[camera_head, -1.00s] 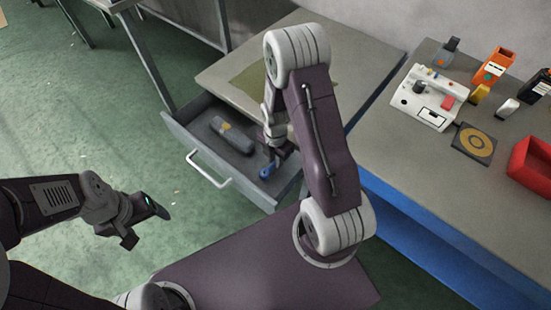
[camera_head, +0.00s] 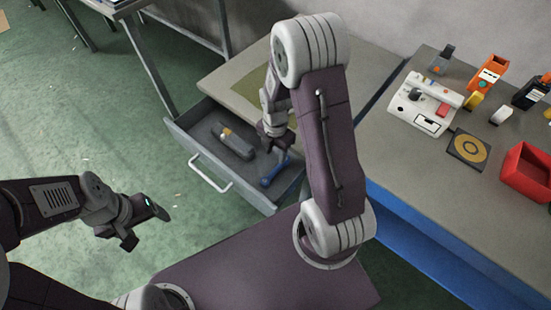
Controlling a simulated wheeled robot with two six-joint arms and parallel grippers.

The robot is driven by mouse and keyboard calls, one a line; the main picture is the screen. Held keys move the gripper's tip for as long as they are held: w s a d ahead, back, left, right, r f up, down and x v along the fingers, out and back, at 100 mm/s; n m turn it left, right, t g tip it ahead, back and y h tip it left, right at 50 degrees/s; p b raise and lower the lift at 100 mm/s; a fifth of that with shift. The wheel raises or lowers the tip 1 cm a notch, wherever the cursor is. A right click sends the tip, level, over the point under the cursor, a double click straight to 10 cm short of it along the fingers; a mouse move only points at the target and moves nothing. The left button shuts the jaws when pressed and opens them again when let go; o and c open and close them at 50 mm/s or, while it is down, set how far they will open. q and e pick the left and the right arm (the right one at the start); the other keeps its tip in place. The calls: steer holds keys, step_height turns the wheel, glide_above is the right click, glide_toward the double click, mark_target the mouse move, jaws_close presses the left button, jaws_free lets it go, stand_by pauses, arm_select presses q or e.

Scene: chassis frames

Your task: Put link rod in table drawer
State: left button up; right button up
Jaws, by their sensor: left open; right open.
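The blue link rod (camera_head: 273,172) lies in the open table drawer (camera_head: 213,176), toward its right end. My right gripper (camera_head: 277,150) is just above the rod, inside the drawer's outline, open and apart from the rod as far as I can tell. Its fingertips are small and dark against the drawer. My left gripper (camera_head: 143,223) is open and empty over the floor at the left, well away from the drawer.
A grey object with a yellow mark (camera_head: 236,145) lies in the drawer left of the rod. On the right workbench stand a white device (camera_head: 421,112), a dark plate with a yellow ring (camera_head: 468,148), a red bin (camera_head: 526,172) and an orange holder (camera_head: 489,74).

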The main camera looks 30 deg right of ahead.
steer(key=s+a+r+m, duration=0.2)
steer(key=s+r+m, duration=0.2)
steer(key=m, duration=0.7)
steer(key=s+a+r+m+t, duration=0.1)
steer(key=s+a+r+m, duration=0.2)
steer(key=m, duration=0.9)
step_height(320, 180, up, 3)
steer(key=shift+s+f+p, duration=0.1)
steer(key=shift+s+p, duration=0.3)
steer(key=shift+s, duration=0.3)
step_height(320, 180, up, 9)
steer(key=p, duration=0.8)
steer(key=shift+f+p, duration=0.2)
steer(key=shift+p, duration=0.1)
